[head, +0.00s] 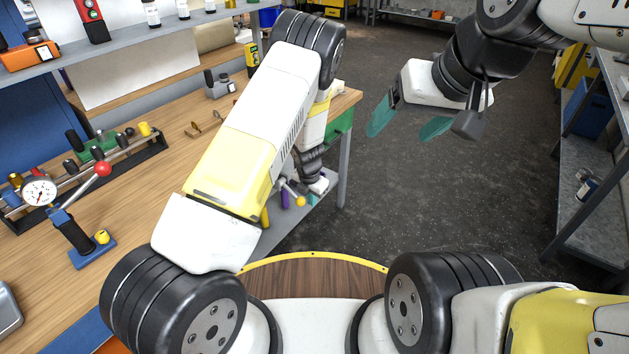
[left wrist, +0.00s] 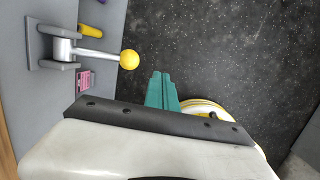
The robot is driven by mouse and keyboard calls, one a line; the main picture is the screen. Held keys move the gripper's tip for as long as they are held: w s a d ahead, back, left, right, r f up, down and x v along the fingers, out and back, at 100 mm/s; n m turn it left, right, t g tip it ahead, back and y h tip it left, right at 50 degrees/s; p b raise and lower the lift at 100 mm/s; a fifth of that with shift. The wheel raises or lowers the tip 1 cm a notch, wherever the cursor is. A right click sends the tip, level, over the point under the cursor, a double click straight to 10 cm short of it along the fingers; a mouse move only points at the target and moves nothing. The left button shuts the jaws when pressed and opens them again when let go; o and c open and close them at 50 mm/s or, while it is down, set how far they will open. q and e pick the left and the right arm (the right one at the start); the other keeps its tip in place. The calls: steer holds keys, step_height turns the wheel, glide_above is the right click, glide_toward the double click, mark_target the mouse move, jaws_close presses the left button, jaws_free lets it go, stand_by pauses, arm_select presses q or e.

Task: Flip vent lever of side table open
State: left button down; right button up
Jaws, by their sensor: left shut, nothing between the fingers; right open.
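The vent lever (left wrist: 95,52) has a grey bracket, a metal rod and a yellow ball knob. In the left wrist view its rod points right, out from the grey panel. In the head view its yellow knob (head: 300,201) shows just beyond my left forearm, which hides part of the lever. My left gripper (left wrist: 161,80) is shut and empty, its teal fingertips beside the knob, with a small gap in the picture. In the head view this gripper (head: 313,198) is small and partly hidden. My right gripper (head: 408,122) is open and empty over the floor.
The wooden workbench (head: 150,195) on the left holds a dial gauge (head: 40,191) and a red-knobbed lever (head: 102,169). A grey shelf rack (head: 600,215) stands at the right. The dark floor (head: 430,200) between is clear.

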arm_select(q)
steer(key=s+d+r, duration=0.3)
steer(key=s+r, duration=0.1)
steer(key=r, duration=0.2)
steer(key=shift+s+d+r, duration=0.3)
steer(key=shift+s+r, duration=0.1)
steer(key=s+a+r+m+h, duration=0.25)
steer(key=r+m, duration=0.45)
steer(key=r, duration=0.6)
steer(key=s+a+r+m+h, duration=0.2)
steer(key=s+r+m, duration=0.3)
steer(key=r, duration=0.8)
steer(key=s+a+r+m+t+y, duration=0.1)
steer(key=s+a+r+m+t, duration=0.1)
steer(key=s+a+r+m, duration=0.4)
steer(key=s+a+r+m+t+y, duration=0.1)
steer(key=s+a+r+m, duration=0.5)
steer(key=s+m, duration=0.4)
steer(key=shift+s+a+r+m+t+y, duration=0.2)
steer(key=shift+a+r+m+t+y, duration=0.25)
steer(key=shift+m, duration=0.25)
